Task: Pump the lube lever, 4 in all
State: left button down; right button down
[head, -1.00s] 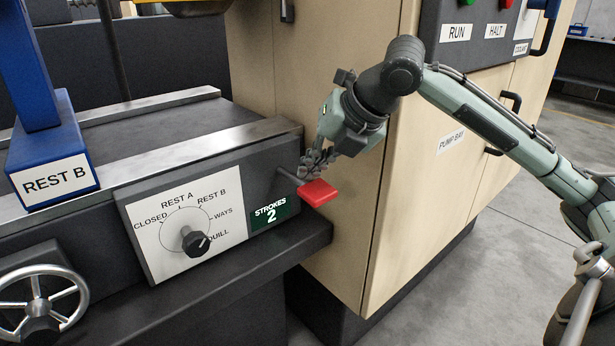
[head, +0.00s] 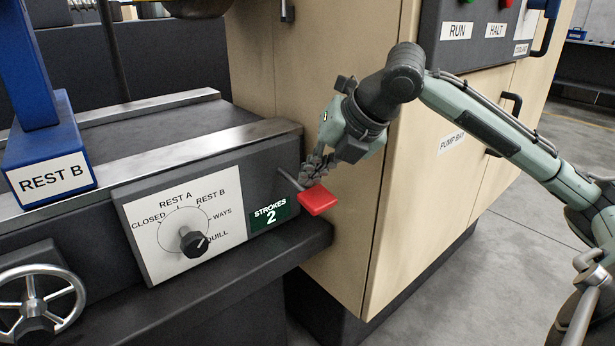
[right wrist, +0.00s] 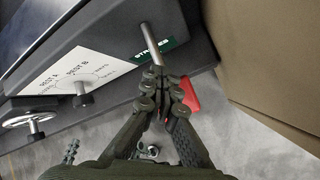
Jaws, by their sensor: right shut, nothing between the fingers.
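The lube lever is a grey rod with a red paddle (head: 318,200) at its end, sticking out from the right end of the dark machine front. Its rod (right wrist: 150,42) and red paddle also show in the right wrist view. The green counter (head: 270,214) beside it reads STROKES 2. My right gripper (head: 312,178) is shut and empty, with its fingertips close by the rod and just above the paddle. I cannot tell whether they touch. The selector knob (head: 194,243) points toward QUILL. My left gripper is not in view.
A beige cabinet (head: 320,80) stands close behind the gripper, with RUN and HALT buttons at its top right. A handwheel (head: 40,300) is at the lower left. The blue REST B block (head: 50,175) stands on the left. Open floor lies at the lower right.

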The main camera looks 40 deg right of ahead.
aim_at(309, 189)
jog(key=shift+f, duration=0.2)
dwell(0.6)
jog(key=shift+w+r+p, duration=0.15)
jog(key=shift+r+p, duration=0.8)
jog(key=shift+p, duration=0.25)
jog(key=shift+w+r+p, duration=0.1)
jog(key=shift+r+p, duration=0.85)
jog(key=shift+p, duration=0.25)
jog(key=r+p, duration=0.1)
jog(key=p, duration=0.1)
jog(key=r+p, duration=0.4)
jog(key=shift+w, duration=0.35)
